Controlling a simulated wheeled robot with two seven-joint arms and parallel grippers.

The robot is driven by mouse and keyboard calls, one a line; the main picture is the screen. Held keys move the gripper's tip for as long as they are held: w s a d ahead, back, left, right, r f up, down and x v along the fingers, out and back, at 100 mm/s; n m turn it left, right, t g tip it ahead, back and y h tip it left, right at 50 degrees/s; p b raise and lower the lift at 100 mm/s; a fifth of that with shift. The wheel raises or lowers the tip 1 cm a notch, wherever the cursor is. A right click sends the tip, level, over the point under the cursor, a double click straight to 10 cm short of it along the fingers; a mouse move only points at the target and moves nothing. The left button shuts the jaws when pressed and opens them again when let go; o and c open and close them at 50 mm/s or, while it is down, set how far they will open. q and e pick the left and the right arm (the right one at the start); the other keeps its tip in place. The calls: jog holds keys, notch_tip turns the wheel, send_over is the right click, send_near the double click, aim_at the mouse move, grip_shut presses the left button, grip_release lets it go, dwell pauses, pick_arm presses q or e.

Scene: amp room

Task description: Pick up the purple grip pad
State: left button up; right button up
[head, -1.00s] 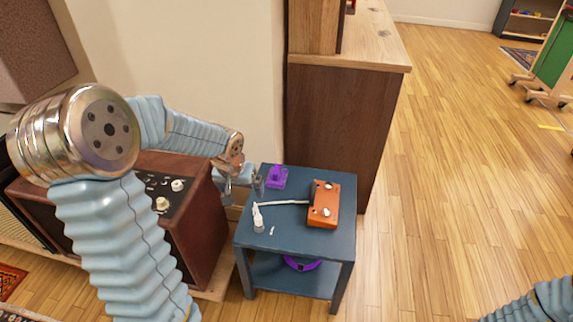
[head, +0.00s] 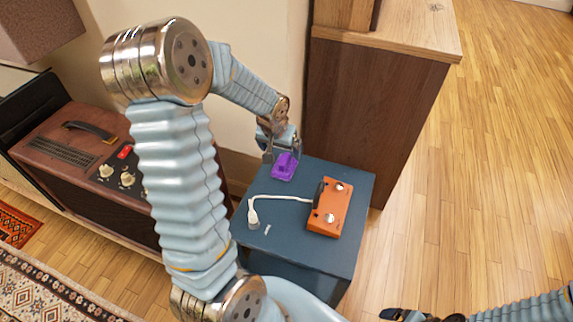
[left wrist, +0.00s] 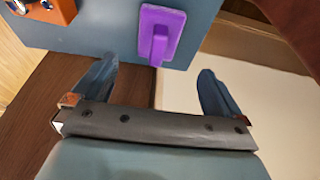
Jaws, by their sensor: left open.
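The purple grip pad (head: 285,166) lies on the blue side table (head: 313,254) near its back left edge. In the left wrist view the pad (left wrist: 159,34) shows a flat plate with a raised handle, ahead of the gap between my fingers. My left gripper (head: 283,156) is open, with its fingertips close to the pad in the head view. The left wrist view shows the two fingers (left wrist: 157,82) wide apart with nothing between them.
An orange pedal (head: 330,208) with a white cable (head: 280,198) sits on the table, right of the pad. A brown wooden cabinet (head: 370,110) stands behind it. A brown amplifier (head: 75,150) stands at the left. The wood floor at the right is clear.

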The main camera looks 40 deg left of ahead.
aim_at(286, 157)
pick_arm(q)
jog(key=x, duration=0.9)
jog(key=shift+w+d+f, duration=0.1)
jog(key=shift+w, duration=0.1)
jog(key=c, duration=1.3)
jog(key=shift+o, duration=0.2)
jog(key=shift+w+v, duration=0.2)
jog(key=shift+v, duration=0.75)
jog(key=shift+w+v, duration=0.2)
jog(key=shift+v, duration=0.75)
jog(key=s+d+r+b, duration=0.1)
jog(key=s+d+r, duration=0.4)
jog(key=s+r, duration=0.4)
jog(key=shift+s+d+r, duration=0.2)
jog(key=shift+s+d, duration=0.15)
jog(key=shift+s, duration=1.35)
